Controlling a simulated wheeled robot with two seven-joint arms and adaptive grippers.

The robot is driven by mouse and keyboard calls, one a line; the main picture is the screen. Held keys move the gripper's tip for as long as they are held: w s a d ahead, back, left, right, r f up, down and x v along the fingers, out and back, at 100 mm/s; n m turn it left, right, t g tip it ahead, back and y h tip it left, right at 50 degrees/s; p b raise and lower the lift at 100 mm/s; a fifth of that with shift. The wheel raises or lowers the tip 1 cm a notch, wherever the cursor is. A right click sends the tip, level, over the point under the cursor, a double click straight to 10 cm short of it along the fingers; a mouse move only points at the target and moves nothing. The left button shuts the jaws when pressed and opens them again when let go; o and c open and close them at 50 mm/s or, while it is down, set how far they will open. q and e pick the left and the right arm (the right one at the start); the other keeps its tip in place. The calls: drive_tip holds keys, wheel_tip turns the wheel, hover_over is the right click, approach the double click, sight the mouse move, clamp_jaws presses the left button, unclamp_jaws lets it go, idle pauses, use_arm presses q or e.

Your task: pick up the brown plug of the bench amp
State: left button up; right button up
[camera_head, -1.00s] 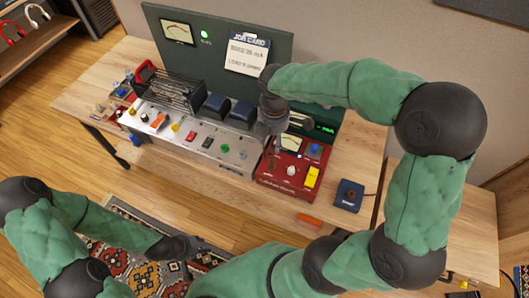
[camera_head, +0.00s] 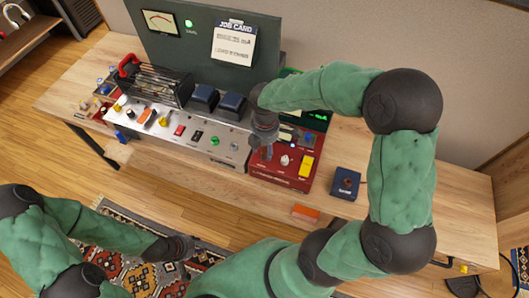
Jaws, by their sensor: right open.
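The bench amp is a long silver chassis (camera_head: 215,146) with coloured knobs, switches and plugs along its front, standing before a green panel. An orange plug-like part (camera_head: 144,116) and a dark brown part (camera_head: 152,121) sit towards its left end; I cannot tell for sure which is the brown plug. My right gripper (camera_head: 264,154) points down near where the silver chassis meets the red meter unit (camera_head: 288,172). It is open, with nothing visible in it; its fingertips are small and partly unclear. My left gripper (camera_head: 188,250) hangs low over the rug, too small to read.
A blue box (camera_head: 346,183) with a round knob and an orange block (camera_head: 305,212) are on the wooden table (camera_head: 400,185). A wire cage (camera_head: 160,87) and two dark blue blocks stand on the chassis.

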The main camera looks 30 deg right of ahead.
clamp_jaws()
drive_tip(key=shift+r, duration=0.1)
